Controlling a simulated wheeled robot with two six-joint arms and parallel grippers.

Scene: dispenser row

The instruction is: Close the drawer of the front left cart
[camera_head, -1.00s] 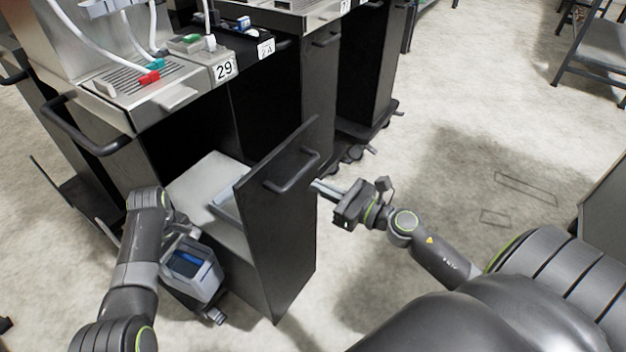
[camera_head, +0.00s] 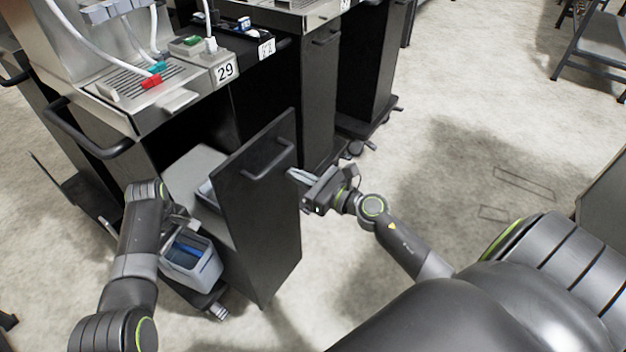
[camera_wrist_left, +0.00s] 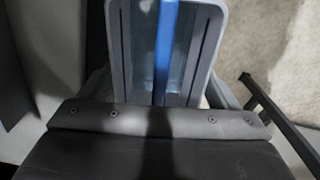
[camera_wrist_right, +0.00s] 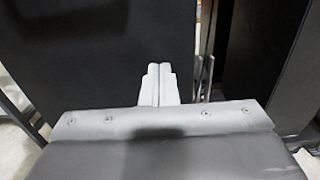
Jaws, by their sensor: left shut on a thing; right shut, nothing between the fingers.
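The drawer of the front left cart has a tall black front panel (camera_head: 262,225) with a bar handle (camera_head: 268,160). It stands partly pulled out of the cart (camera_head: 155,115). My right gripper (camera_head: 292,175) is shut and empty, its tips at the right edge of the panel, below the handle. In the right wrist view its closed fingers (camera_wrist_right: 158,85) point at the dark panel (camera_wrist_right: 100,50); contact is hard to judge. My left gripper (camera_head: 182,226) is shut on a grey bin (camera_head: 205,268), left of the drawer. The bin, with a blue strip inside, also shows in the left wrist view (camera_wrist_left: 205,45).
The cart top carries a number 29 label (camera_head: 225,70), cables and small coloured connectors. Another black cart (camera_head: 320,95) stands behind to the right. The floor right of the drawer is clear.

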